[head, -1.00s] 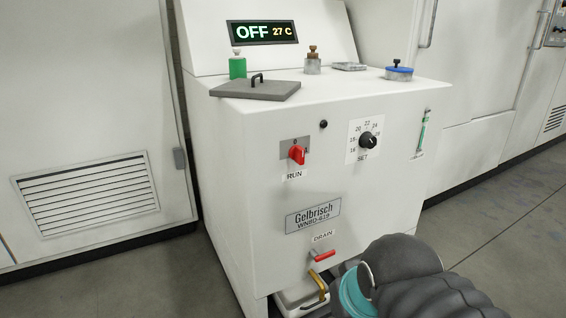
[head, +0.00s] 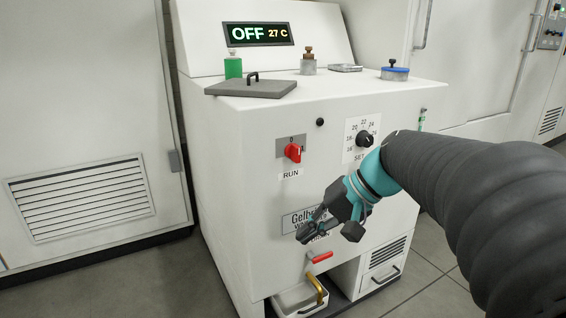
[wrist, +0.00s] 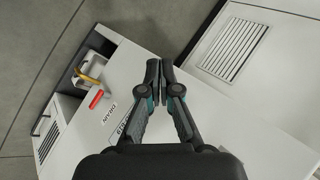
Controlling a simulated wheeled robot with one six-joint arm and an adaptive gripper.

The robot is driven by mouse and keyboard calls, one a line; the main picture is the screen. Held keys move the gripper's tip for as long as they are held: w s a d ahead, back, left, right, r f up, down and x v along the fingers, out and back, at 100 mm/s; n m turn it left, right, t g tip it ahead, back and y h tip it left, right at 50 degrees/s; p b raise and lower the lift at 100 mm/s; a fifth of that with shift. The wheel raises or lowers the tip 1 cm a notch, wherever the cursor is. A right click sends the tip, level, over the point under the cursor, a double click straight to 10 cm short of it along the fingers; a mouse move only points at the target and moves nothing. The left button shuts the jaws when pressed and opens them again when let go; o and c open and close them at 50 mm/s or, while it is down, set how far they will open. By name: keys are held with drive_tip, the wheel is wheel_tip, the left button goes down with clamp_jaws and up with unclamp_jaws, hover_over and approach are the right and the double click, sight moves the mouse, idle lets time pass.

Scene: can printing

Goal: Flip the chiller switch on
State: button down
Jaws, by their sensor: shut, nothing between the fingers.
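The chiller is a white cabinet (head: 228,185) with a display (head: 258,33) reading OFF 27 C. Its red rotary switch (head: 293,152) sits on a grey plate on the front, with a 0 above it and a RUN label (head: 291,175) below. My gripper (head: 306,234) is shut and empty, in front of the lower front panel. It is below the switch, apart from it, and covers part of the name plate. In the wrist view the fingertips (wrist: 160,72) meet; the switch is not visible there.
A black SET dial (head: 364,139) is right of the switch. A grey lid (head: 250,88), green bottle (head: 233,67) and blue-rimmed dish (head: 395,73) stand on the top.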

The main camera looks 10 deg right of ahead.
sight(296, 154)
drive_tip(key=w+d+r+t+y+b, duration=0.1)
drive_tip(key=w+d+r+t+y, duration=0.1)
drive_tip(key=w+d, duration=0.5)
drive_tip(key=w+d+r+m+t+y+b, duration=0.1)
drive_tip(key=w+d+r+t+y, duration=0.2)
drive_tip(key=w+d+y, duration=0.3)
drive_tip(key=w+d+r, duration=0.1)
drive_tip(key=w+d, duration=0.1)
drive_tip(key=d, duration=0.3)
drive_tip(key=shift+d+r+y, duration=0.15)
drive_tip(key=shift+r+y, duration=0.05)
drive_tip(key=shift+y, duration=0.1)
drive_tip(key=x, duration=1)
drive_tip(key=shift+w, duration=0.15)
drive_tip(key=shift+s+a+b, duration=0.15)
drive_tip(key=shift+s+a, duration=0.05)
drive_tip(key=shift+a, duration=0.45)
drive_tip(key=shift+s+a+b, duration=0.1)
drive_tip(key=shift+s+a, duration=0.15)
drive_tip(key=shift+a, duration=0.4)
drive_tip(key=shift+s+a+b, duration=0.15)
drive_tip(key=shift+s+a, duration=0.05)
drive_tip(key=shift+a, duration=0.45)
drive_tip(key=shift+r, duration=0.1)
drive_tip(key=shift+m, duration=0.3)
